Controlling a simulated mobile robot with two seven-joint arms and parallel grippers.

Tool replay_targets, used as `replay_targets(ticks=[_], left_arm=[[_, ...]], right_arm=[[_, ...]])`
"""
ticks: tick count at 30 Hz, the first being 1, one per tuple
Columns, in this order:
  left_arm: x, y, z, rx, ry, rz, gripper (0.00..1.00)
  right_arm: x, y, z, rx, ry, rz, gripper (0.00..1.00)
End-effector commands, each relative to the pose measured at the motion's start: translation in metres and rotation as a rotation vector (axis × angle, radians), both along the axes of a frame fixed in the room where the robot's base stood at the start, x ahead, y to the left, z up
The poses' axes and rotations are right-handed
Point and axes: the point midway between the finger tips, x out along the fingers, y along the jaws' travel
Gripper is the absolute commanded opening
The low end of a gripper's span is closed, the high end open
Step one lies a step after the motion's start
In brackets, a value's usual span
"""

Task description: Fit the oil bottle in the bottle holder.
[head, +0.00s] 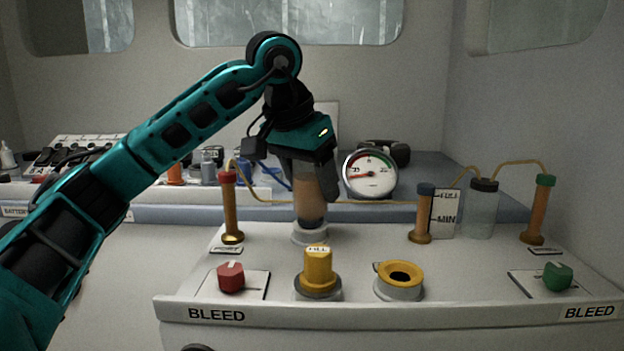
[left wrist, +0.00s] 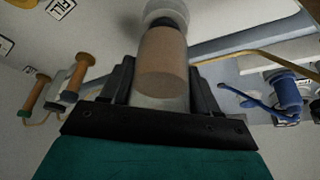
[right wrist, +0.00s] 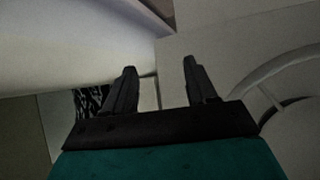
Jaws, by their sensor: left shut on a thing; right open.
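My left gripper (head: 312,190) is shut on the oil bottle (head: 309,206), a brownish-amber cylinder with a darker lower end. It holds the bottle upright over a round white holder (head: 312,238) behind the yellow FILL cap. The bottle's bottom is at the holder's rim; I cannot tell if it is inside or just above. In the left wrist view the bottle (left wrist: 162,62) lies between the fingers, its far end close to the pale round holder (left wrist: 166,12). My right gripper (right wrist: 160,82) is open and empty, seen only in the right wrist view.
A yellow FILL cap (head: 318,267) and a yellow-rimmed opening (head: 400,278) stand in front of the holder. A red-capped tube (head: 231,207), a gauge (head: 370,174) and a blue-capped tube (head: 424,213) stand around it. A thin hose (head: 375,202) runs behind the bottle.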

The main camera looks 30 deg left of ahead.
Motion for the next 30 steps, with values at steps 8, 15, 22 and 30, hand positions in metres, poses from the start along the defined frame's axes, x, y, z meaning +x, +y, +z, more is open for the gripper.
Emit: replay_targets(ticks=[8,15,22,30], left_arm=[[0.0,0.0,0.0,0.0,-0.001,0.0,0.85],[0.0,0.0,-0.001,0.0,0.002,0.0,0.9],[-0.005,0.001,0.015,0.001,-0.002,0.0,0.9],[-0.028,0.004,0.072,-0.001,-0.005,-0.001,0.9]], right_arm=[[0.0,0.0,0.0,0.0,0.0,0.0,0.57],[0.0,0.0,0.0,0.0,0.0,0.0,0.57],[0.0,0.0,0.002,0.0,0.0,0.0,0.57],[0.0,0.0,0.01,0.0,0.001,0.0,0.57]])
